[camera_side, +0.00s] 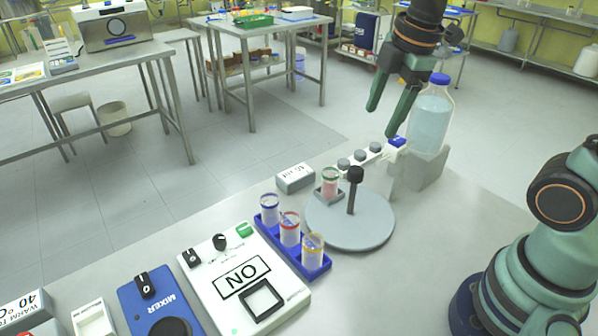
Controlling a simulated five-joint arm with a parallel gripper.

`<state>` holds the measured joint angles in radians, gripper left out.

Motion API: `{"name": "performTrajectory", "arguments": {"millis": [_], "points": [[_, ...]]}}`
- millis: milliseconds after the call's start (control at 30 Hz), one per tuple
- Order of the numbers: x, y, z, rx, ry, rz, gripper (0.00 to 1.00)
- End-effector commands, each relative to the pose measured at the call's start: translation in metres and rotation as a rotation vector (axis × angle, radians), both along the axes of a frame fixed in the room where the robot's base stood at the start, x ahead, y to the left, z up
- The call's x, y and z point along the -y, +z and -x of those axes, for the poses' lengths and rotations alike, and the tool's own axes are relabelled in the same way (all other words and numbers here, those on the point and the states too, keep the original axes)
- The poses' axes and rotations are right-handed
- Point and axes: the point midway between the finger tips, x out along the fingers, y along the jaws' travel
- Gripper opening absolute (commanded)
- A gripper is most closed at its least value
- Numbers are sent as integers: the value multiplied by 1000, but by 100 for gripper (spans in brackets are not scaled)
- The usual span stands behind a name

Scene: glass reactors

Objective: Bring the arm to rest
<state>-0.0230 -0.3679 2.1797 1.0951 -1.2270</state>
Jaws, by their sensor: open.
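My gripper (390,118) hangs at the upper right with its two green fingers spread apart and nothing between them. It is above the bench, in front of the blue-capped bottle in the picture. No object touches the fingers as far as I can see. My arm's base and lower links stand at the right edge.
A clear bottle (429,122) stands on a grey block (424,170). A round grey plate (375,222) bears a post and a vial (330,184). A blue rack (318,268) holds three vials. A white device (278,308) reads "ON"; a blue mixer (135,290) is beside it.

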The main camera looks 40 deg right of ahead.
Motion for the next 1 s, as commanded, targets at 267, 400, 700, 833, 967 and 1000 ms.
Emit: {"name": "performTrajectory", "arguments": {"millis": [267,400,700,833,967,1000], "points": [[4,0,20,132,-619,-193,72],[6,-3,28,180,-891,-306,72],[7,-6,34,220,-1166,-438,72],[8,-6,34,219,-1177,-442,72],[7,-6,34,219,-1175,-442,72],[7,-6,34,219,-1175,-442,72]]}}
